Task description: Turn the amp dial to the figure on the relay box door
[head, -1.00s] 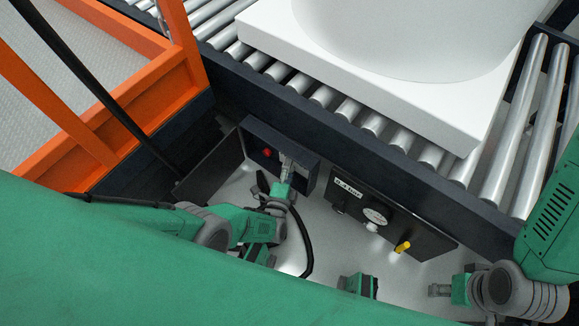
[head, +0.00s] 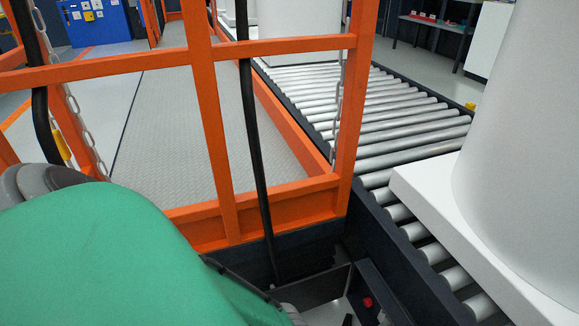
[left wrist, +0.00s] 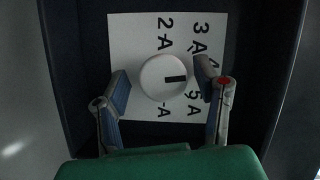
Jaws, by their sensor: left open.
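In the left wrist view the round white dial (left wrist: 153,70) has a black mark on its right side. It sits on a white plate (left wrist: 128,35) with black figures, turned sideways: 2 A at upper left, 3 A at upper right, 5 A at lower right, and a partly hidden one below. A figure between 3 A and 5 A is mostly behind a finger. My left gripper (left wrist: 163,76) is open, with one finger on each side of the dial; I cannot tell whether they touch it. The relay box door (head: 312,288) shows edge-up in the head view; no figure is readable on it. My right gripper is out of view.
A dark box with a red button (head: 368,302) is at the bottom of the head view. An orange frame (head: 208,110) and black cable stand beside it. The roller conveyor (head: 400,125) carries a white tank (head: 520,150) at right. Dark walls surround the plate.

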